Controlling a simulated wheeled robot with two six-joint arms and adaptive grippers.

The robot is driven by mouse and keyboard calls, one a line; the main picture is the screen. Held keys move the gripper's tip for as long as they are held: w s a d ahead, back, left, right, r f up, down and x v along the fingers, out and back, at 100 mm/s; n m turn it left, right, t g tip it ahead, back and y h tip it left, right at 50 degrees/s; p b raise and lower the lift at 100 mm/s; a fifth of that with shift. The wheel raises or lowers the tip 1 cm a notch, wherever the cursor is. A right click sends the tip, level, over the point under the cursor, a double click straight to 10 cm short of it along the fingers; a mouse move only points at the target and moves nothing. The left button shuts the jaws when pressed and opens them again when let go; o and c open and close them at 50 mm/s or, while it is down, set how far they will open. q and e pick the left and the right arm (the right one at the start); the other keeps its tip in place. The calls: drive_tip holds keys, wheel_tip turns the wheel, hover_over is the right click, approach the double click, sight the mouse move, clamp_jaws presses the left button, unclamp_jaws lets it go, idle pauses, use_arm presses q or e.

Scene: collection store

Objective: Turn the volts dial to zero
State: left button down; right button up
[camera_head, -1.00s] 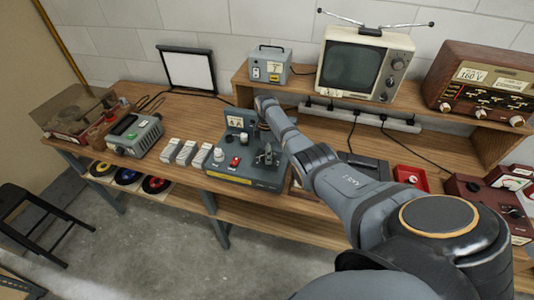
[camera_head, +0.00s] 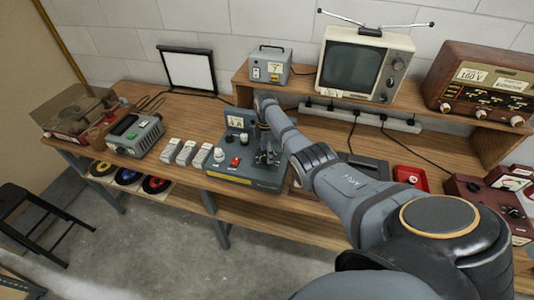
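My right arm reaches in from the lower right. My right gripper (camera_head: 267,153) points down at the console's right part, hiding some of it. I cannot tell whether it touches anything or how its fingers stand. My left gripper is not in view.
Several small white-grey boxes (camera_head: 187,153) and a grey-green case (camera_head: 135,136) stand left of the console. A television (camera_head: 352,66), a wooden radio set (camera_head: 490,84) and a grey box (camera_head: 266,66) stand on the raised shelf.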

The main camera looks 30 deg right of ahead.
drive_tip(key=shift+o, duration=1.2)
wheel_tip(320, 180, up, 12)
drive_tip(key=shift+w, duration=0.35)
drive_tip(key=shift+d+f, duration=0.1)
